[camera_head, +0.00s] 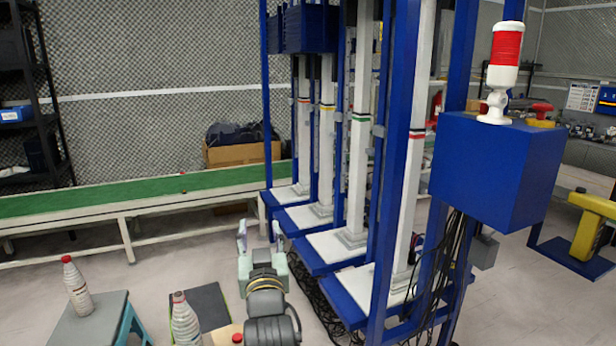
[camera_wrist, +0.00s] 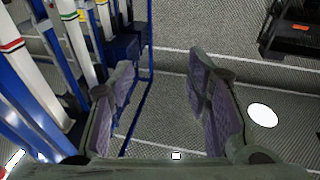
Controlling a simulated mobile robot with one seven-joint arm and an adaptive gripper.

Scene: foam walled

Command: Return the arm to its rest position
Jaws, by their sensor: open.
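My gripper (camera_head: 258,236) is raised in front of the camera in the head view, at the lower middle, just left of the blue rack. Its two fingers point away and stand apart with nothing between them. In the wrist view my gripper (camera_wrist: 160,95) shows both finger pads spread wide, with only wall and distant background between them. My arm rises from the bottom edge of the head view behind the gripper.
A blue rack with white columns (camera_head: 358,150) stands close on the right. A bottle (camera_head: 77,286) is on a grey stool (camera_head: 92,322) at lower left; another bottle (camera_head: 185,322) stands nearer my arm. A green conveyor (camera_head: 150,192) runs behind.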

